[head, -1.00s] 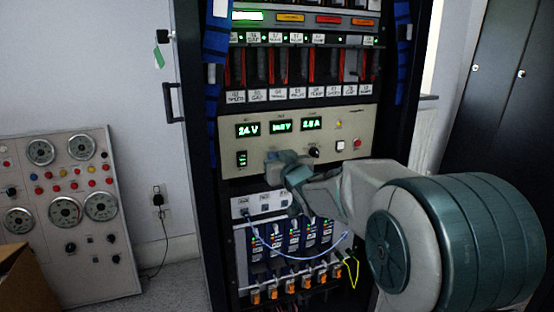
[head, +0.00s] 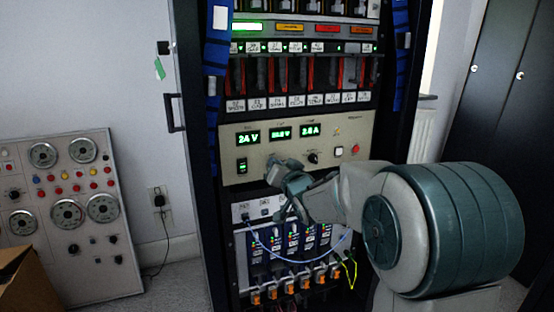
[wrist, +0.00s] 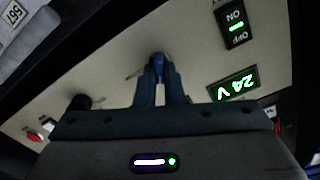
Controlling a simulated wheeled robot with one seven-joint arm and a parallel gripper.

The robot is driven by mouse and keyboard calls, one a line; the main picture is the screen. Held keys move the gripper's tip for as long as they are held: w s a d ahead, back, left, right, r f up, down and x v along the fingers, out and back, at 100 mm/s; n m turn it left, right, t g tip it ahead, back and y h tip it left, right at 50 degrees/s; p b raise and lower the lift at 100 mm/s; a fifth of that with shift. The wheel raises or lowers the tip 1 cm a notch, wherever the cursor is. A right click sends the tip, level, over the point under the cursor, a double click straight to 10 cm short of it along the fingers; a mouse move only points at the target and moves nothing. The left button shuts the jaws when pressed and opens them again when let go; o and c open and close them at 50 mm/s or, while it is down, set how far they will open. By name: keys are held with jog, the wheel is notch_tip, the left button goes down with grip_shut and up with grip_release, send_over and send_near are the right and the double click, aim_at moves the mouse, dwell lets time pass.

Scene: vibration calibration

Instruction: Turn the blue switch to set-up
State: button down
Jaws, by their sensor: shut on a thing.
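The blue switch (wrist: 158,66) is a small knob on the beige power panel (head: 227,141). In the wrist view it sits between the two fingertips of my gripper (wrist: 159,80), which are shut on it. In the head view my gripper (head: 273,165) reaches the panel from the right, below the green displays, and hides the switch. The markings around the switch, including any set-up label, are too small or covered, so its setting cannot be read.
The 24 V display (head: 248,138) and an on/off rocker (head: 242,166) are left of my gripper. A black knob (head: 313,158) and a red button (head: 355,149) are to its right. A blue cable (head: 290,258) hangs below.

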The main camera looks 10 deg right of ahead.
jog(key=m+p, duration=0.2)
jog(key=m, duration=0.2)
jog(key=m+p, duration=0.2)
jog(key=m, duration=0.2)
jog(key=m+p, duration=0.3)
jog(key=m, duration=0.1)
jog(key=shift+d+f+m, duration=0.2)
jog(key=shift+f+m, duration=0.15)
jog(key=shift+m, duration=0.05)
dwell(0.3)
jog(key=c, duration=1.5)
grip_release()
jog(key=shift+c, duration=0.2)
jog(key=p+v, duration=0.2)
jog(key=v, duration=1.1)
jog(key=shift+s, duration=0.4)
